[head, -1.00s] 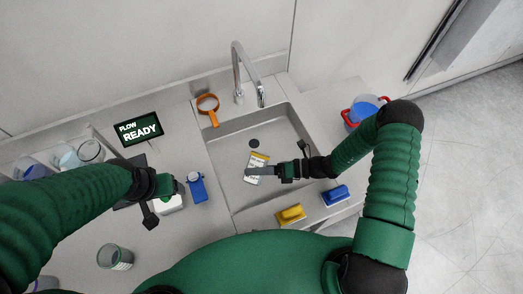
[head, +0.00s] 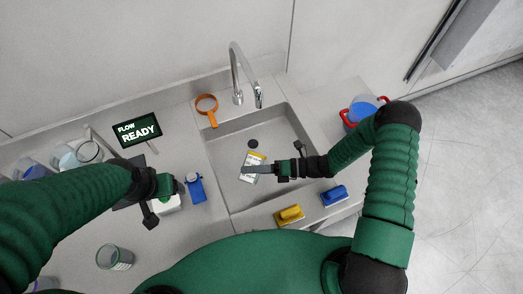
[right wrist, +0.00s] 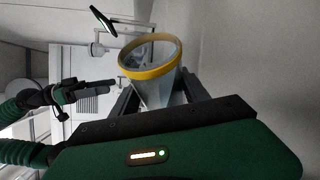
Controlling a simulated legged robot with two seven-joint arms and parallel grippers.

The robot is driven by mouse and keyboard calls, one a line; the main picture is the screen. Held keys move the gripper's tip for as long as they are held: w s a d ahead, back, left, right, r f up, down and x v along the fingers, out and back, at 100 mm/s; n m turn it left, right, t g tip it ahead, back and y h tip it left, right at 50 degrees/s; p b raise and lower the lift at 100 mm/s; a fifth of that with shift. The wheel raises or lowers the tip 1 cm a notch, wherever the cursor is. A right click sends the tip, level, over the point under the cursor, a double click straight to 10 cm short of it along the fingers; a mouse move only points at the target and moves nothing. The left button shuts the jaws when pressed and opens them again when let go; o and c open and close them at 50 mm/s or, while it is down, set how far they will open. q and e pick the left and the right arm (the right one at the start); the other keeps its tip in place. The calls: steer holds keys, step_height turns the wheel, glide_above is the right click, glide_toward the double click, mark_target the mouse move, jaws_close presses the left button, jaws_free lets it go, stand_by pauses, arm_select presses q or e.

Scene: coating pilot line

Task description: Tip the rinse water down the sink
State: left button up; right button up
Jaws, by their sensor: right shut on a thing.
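My right gripper (head: 250,169) is over the sink basin (head: 226,150), shut on a clear beaker (head: 250,179) with a yellow rim and a printed label. The beaker is tilted well over, its side showing in the head view. In the right wrist view the beaker (right wrist: 154,90) sits between the fingers, its yellow-rimmed mouth facing away from the palm. I cannot tell how much water is inside, and no stream is visible. The dark drain (head: 253,144) lies just behind the beaker. My left gripper (head: 160,197) hovers over the left counter; its jaw opening is unclear.
A chrome tap (head: 236,75) stands behind the basin, with an orange strainer-like ring (head: 206,102) beside it. A yellow block (head: 290,214) and a blue block (head: 334,195) lie on the front ledge. A blue bottle (head: 196,188) and a glass (head: 115,257) stand left.

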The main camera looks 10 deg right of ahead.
steer(key=shift+d, duration=0.15)
steer(key=shift+r, duration=0.1)
steer(key=shift+r+m, duration=0.15)
steer(key=shift+m, duration=0.25)
steer(key=shift+w, duration=0.1)
steer(key=shift+w+d+r+m+y, duration=0.2)
steer(key=shift+m+y, duration=0.1)
stand_by(0.5)
steer(key=shift+w+d+r+m+b, duration=0.1)
steer(key=shift+w+r+m+b, duration=0.1)
steer(key=shift+m+b, duration=0.15)
steer(key=shift+r, duration=0.1)
